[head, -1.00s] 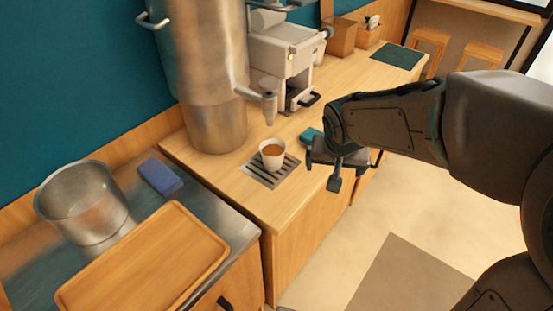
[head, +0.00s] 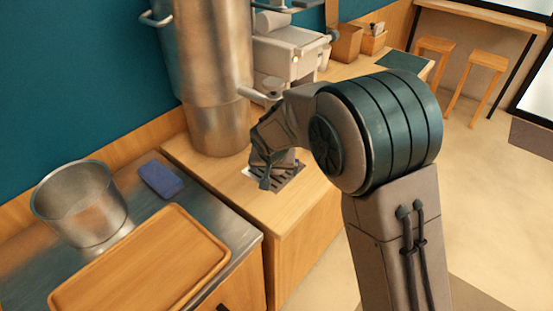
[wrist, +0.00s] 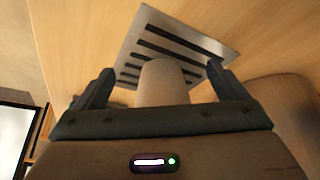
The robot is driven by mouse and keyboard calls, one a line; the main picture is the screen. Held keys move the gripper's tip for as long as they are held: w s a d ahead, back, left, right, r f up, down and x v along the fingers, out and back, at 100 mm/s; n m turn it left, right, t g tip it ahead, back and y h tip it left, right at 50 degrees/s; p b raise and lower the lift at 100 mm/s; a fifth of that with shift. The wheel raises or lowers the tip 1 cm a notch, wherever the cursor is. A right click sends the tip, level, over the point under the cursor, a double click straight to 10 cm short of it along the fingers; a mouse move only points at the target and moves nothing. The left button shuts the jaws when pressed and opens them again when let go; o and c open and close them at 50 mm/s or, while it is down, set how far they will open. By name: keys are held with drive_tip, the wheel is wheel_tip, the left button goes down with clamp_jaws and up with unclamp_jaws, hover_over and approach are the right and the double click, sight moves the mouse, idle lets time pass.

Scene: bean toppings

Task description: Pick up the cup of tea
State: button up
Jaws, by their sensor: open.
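The cup of tea (wrist: 163,84) shows in the wrist view as a pale cup on the slotted metal drip tray (wrist: 172,22). My gripper (wrist: 157,82) is open, with one finger on each side of the cup. I cannot tell whether the fingers touch it. In the head view my gripper (head: 268,180) is low over the drip tray (head: 290,175), and my arm hides the cup. The tea itself is not visible now.
A tall metal urn (head: 213,90) stands behind my gripper, with a coffee machine (head: 290,50) beside it. At left are a metal pot (head: 82,205), a blue sponge (head: 161,179) and a wooden tray (head: 145,265).

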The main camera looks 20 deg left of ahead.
drive_tip(key=w, duration=0.2)
drive_tip(key=w+a+p, duration=0.1)
drive_tip(key=w, duration=0.2)
drive_tip(key=shift+w+a+f+p, duration=0.1)
drive_tip(key=shift+w+f+p, duration=0.25)
drive_tip(key=shift+f, duration=0.2)
drive_tip(key=c, duration=1.2)
